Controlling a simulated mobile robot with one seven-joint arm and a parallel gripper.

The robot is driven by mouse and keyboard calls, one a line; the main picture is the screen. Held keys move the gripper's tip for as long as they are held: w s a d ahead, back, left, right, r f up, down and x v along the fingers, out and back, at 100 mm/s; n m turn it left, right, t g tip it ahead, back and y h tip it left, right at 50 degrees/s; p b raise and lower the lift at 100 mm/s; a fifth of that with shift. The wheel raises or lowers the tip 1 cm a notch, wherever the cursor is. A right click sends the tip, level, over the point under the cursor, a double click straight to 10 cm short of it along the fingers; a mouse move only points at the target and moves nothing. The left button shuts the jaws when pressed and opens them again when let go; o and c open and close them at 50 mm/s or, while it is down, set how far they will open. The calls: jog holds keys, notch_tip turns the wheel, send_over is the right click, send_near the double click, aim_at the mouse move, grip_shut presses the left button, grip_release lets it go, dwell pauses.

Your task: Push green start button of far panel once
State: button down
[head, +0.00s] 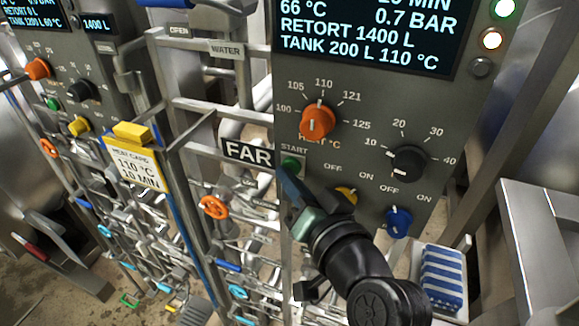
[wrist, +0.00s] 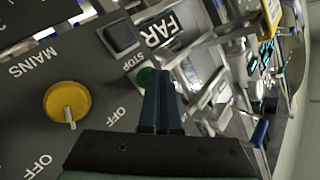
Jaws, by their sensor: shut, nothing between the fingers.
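The far panel (head: 345,90) is a grey control box with a FAR label (head: 248,152) at its left edge. Its green start button (head: 291,164) sits under the word START, just right of that label. In the wrist view the green button (wrist: 145,76) shows partly, beside the fingertips. My gripper (head: 286,174) is shut and empty, with its tips right at the lower edge of the button. The wrist view shows the closed fingers (wrist: 162,85) overlapping the button's side. I cannot tell whether they touch it.
Near the button are an orange dial (head: 318,122), a black dial (head: 408,162), a yellow switch (head: 346,196) and a blue switch (head: 398,222). Another panel (head: 75,60) stands at the left. Pipes with an orange valve wheel (head: 213,207) lie between. A striped cloth (head: 442,278) is lower right.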

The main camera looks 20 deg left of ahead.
jog(key=shift+s, duration=0.7)
jog(key=s, duration=0.5)
jog(key=shift+a, duration=0.1)
